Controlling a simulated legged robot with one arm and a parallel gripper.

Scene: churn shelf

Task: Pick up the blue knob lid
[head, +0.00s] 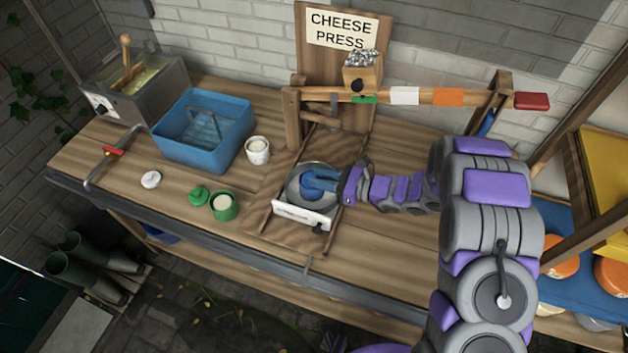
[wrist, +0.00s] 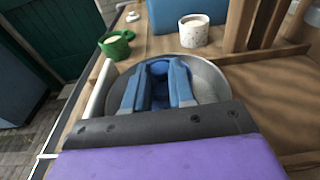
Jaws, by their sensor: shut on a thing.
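The blue knob lid (wrist: 159,68) is between the fingers of my gripper (wrist: 158,85) in the wrist view; only a rounded blue part of it shows, and the fingers hide the rest. My gripper also shows in the head view (head: 318,183), reaching in from the right. It is shut on the lid, over the round grey metal pan (head: 305,172) of a scale. I cannot tell whether the lid still touches the pan.
The scale's white front (head: 302,214) faces the bench edge. A green pot (head: 224,208), white cup (head: 257,151) and blue basin (head: 205,130) stand to the left. The cheese press beam (head: 420,97) crosses behind. The front right bench top is clear.

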